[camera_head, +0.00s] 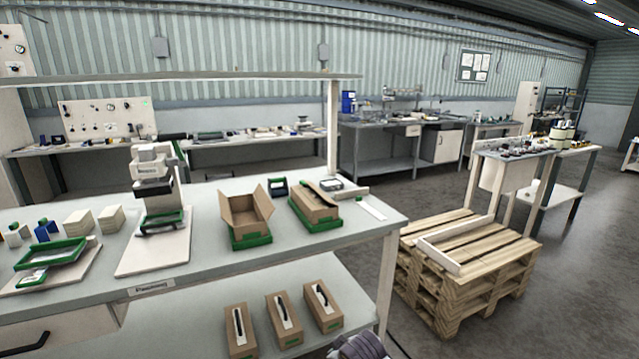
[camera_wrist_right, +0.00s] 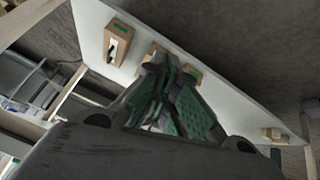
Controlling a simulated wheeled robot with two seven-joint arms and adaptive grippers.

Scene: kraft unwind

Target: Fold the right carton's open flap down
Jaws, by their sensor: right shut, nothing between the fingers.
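The right carton (camera_head: 317,208) is a brown box in a green tray (camera_head: 318,225) on the packing bench, near its right end. Its top looks partly closed, with a flap (camera_head: 327,185) raised at the far end; the exact angle is too small to tell. The left carton (camera_head: 246,213) stands beside it in another green tray, with its flaps spread open. My right gripper (camera_wrist_right: 168,105) shows its green finger pads in the wrist view, closed together and empty. It is low, away from both bench cartons. My left gripper is not in view.
Several brown cartons with white labels stand on the lower shelf (camera_head: 190,331); one (camera_wrist_right: 119,43) shows in the wrist view. Stacked pallets (camera_head: 470,262) stand right of the bench.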

